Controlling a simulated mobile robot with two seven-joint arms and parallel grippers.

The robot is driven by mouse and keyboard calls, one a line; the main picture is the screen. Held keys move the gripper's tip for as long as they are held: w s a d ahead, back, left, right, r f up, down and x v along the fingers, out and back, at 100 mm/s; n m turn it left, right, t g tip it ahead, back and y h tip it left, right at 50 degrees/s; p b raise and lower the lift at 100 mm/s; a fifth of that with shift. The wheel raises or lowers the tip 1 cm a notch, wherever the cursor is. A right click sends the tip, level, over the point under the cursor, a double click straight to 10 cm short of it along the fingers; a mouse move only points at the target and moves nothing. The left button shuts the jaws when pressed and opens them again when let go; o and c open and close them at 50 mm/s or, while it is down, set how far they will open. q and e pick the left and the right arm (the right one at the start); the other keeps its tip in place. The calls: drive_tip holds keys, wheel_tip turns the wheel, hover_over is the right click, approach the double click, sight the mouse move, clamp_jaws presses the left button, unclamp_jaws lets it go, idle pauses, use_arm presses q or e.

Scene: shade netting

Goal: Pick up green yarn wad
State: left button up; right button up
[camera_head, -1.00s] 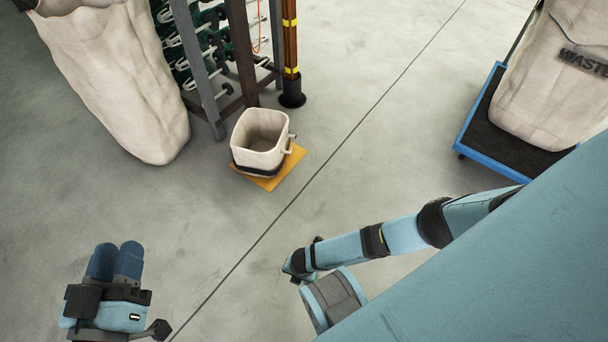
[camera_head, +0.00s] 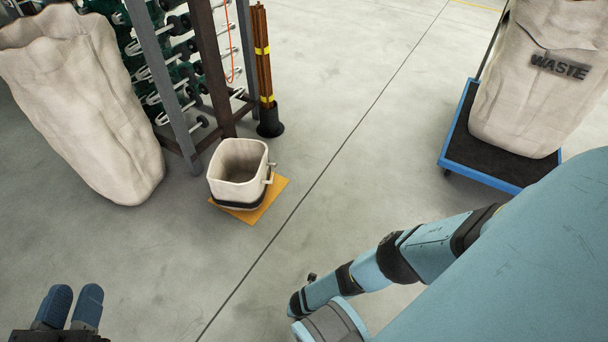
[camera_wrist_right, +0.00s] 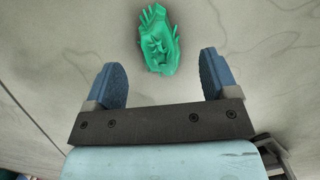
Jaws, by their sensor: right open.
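The green yarn wad (camera_wrist_right: 160,42) lies on the grey floor in the right wrist view, a crumpled clump with spiky strands. My right gripper (camera_wrist_right: 161,64) is open and empty. The wad is just beyond its fingertips in that picture, roughly centred between them. In the head view I cannot make out the wad or the right fingers; my right arm reaches down at the lower right. My left gripper (camera_head: 70,298) is at the lower left, with two blue fingers close together and nothing visible in them.
A cream bin (camera_head: 236,187) stands on an orange mat (camera_head: 266,206). A large cream sack (camera_head: 95,110) and a rack (camera_head: 205,75) are at the left. A "WASTE" sack (camera_head: 530,100) rests on a blue-edged cart (camera_head: 495,157). The middle floor is clear.

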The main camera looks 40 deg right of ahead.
drive_tip(key=f, duration=0.1)
drive_tip(key=f+b, duration=0.1)
drive_tip(key=f, duration=0.1)
drive_tip(key=shift+w+d, duration=0.15)
drive_tip(key=shift+d, duration=0.05)
drive_tip(key=shift+f+b, duration=0.2)
drive_tip(key=shift+b, duration=0.15)
use_arm(q)
drive_tip(key=shift+w+a+r+m+t+h, duration=0.2)
drive_tip(key=shift+w+a+m+t+h, duration=0.25)
drive_tip(key=shift+m, duration=0.45)
drive_tip(key=shift+w, duration=0.1)
use_arm(e)
drive_tip(key=c, duration=1)
